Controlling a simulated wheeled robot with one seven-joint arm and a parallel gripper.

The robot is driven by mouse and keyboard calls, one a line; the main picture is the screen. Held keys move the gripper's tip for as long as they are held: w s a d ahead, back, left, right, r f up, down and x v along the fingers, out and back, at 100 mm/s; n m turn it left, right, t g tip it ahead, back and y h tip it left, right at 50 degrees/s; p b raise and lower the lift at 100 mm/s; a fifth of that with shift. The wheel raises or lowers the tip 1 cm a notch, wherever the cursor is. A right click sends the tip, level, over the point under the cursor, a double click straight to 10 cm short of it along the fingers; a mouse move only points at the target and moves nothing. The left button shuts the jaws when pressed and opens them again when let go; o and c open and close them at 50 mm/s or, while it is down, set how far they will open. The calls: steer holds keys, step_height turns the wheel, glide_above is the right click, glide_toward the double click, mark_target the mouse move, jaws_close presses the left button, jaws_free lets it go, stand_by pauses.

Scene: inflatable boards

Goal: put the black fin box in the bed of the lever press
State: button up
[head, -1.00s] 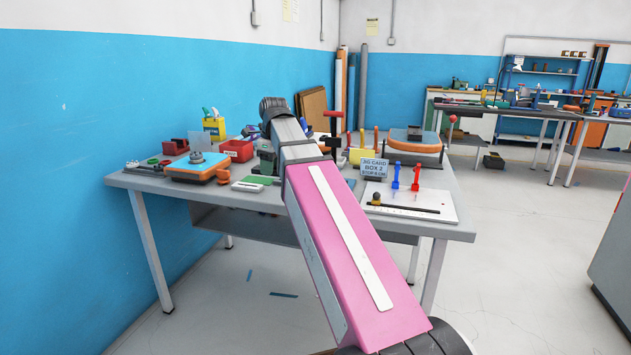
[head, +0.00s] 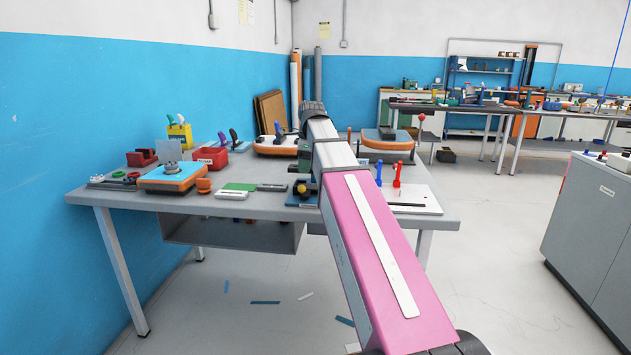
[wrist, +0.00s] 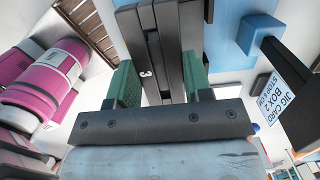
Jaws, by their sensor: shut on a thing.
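My gripper (wrist: 160,85) shows in the wrist view as two green fingers shut on the black fin box (wrist: 172,45), a long dark piece with slots along it. In the head view my arm reaches over the workbench (head: 140,204) and hides most of the gripper and the box. A lever with a red ball (head: 421,117) stands up at the back right of the bench, probably part of the lever press. The press bed is hidden or too small to make out. I cannot tell how far the box is from it.
An orange and blue board piece (head: 172,177) lies at the left of the bench, near red bins (head: 210,157) and a yellow holder (head: 180,134). A white plate (head: 418,201) with red and blue clamps lies at the right. A jig card (wrist: 267,97) shows in the wrist view. A grey cabinet (head: 600,230) stands right.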

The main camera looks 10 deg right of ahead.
mark_target(313, 186)
steer(key=w+d+f, duration=0.2)
steer(key=d, duration=0.1)
steer(key=shift+w+d+f, duration=0.15)
steer(key=shift+w+f, duration=0.1)
steer(key=shift+f, duration=2.05)
steer(key=o, duration=1)
steer(key=shift+f, duration=0.1)
steer(key=shift+c, duration=0.2)
step_height(313, 186, up, 12)
steer(key=d, duration=0.1)
steer(key=shift+s+d, duration=0.2)
steer(key=shift+s, duration=0.05)
